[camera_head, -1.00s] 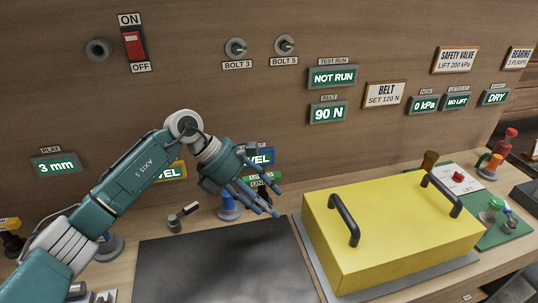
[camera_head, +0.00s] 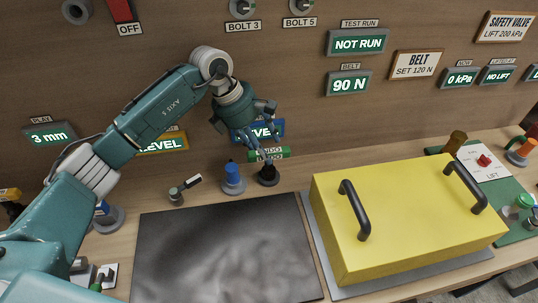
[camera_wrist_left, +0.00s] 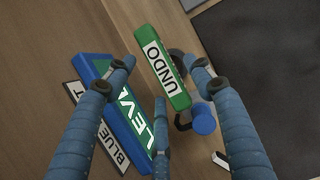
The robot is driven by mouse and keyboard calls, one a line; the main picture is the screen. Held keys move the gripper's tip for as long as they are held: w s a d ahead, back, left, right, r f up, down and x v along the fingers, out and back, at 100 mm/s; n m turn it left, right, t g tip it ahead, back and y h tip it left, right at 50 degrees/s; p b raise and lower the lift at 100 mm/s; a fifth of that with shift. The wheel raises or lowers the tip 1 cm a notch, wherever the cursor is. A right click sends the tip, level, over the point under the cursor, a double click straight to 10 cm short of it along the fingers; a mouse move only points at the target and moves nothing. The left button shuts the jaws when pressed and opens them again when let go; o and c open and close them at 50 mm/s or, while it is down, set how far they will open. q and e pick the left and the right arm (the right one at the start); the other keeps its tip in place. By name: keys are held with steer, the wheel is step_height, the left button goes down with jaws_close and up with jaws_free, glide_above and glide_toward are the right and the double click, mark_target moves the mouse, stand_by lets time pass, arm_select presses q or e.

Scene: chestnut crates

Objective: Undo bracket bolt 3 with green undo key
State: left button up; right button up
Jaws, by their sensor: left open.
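The green undo key (camera_head: 268,154) stands upright on a dark round base (camera_head: 268,177) on the bench, against the wooden panel. In the left wrist view its green bar marked UNDO (camera_wrist_left: 165,75) lies between my fingers. My left gripper (camera_head: 262,144) is open, its fingers pointing down around the green bar; I cannot tell whether they touch it. Bolt 3 (camera_head: 243,8) is on the panel above its BOLT 3 label (camera_head: 243,26), well above my gripper. My right gripper is not in view.
A blue-topped piece (camera_head: 232,173) stands just left of the key. Bolt 5 (camera_head: 300,6) is right of bolt 3. A yellow cover with black handles (camera_head: 400,235) takes up the right of the bench; a flat dark plate (camera_head: 225,250) lies in front.

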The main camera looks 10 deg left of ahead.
arm_select(q)
steer(key=p+x, duration=0.2)
steer(key=x, duration=0.1)
steer(key=shift+s+f, duration=0.1)
steer(key=shift+f, duration=0.25)
steer(key=shift+d+f, duration=0.15)
steer(key=shift+f, duration=0.3)
jaws_close()
steer(key=shift+r, duration=0.1)
steer(key=shift+r+b, duration=0.5)
steer(key=shift+w+r+b, duration=0.2)
steer(key=shift+r+b, duration=0.6)
steer(key=shift+r, duration=0.35)
steer(key=s+d+b, duration=0.2)
steer(key=s+d, duration=0.1)
steer(key=s, duration=0.5)
steer(key=s+d+b, duration=0.3)
steer(key=s+d, duration=0.1)
steer(key=s, duration=0.5)
steer(key=shift+b, duration=0.35)
